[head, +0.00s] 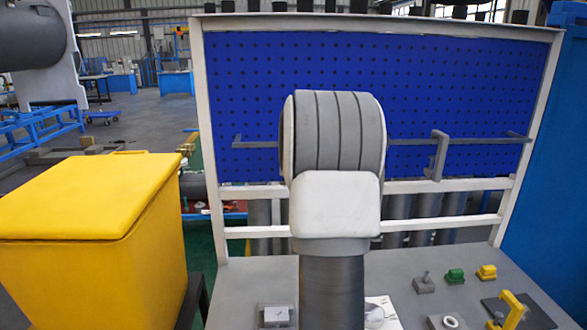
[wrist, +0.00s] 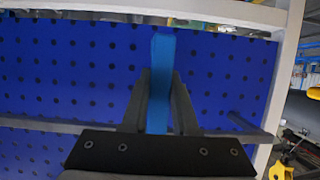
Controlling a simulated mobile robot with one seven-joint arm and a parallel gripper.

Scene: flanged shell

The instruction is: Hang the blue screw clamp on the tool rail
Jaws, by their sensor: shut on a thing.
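The blue screw clamp (wrist: 161,52) shows in the wrist view as a blue bar, upright in the picture, between the fingers of my gripper (wrist: 160,82), which is shut on it. The rest of the clamp is hidden. The grey tool rail (head: 408,142) crosses the blue pegboard in the head view, its middle hidden behind my arm. In the wrist view the rail (wrist: 52,124) passes left and right of the gripper. My gripper and the clamp are hidden behind my arm in the head view. I cannot tell whether clamp and rail touch.
A grey clamp-like piece (head: 438,156) hangs on the rail's right part. The bench (head: 415,268) holds several small parts and a yellow clamp (head: 513,309) at the right. A large yellow bin (head: 95,235) stands left. The pegboard (head: 245,85) backs the rail.

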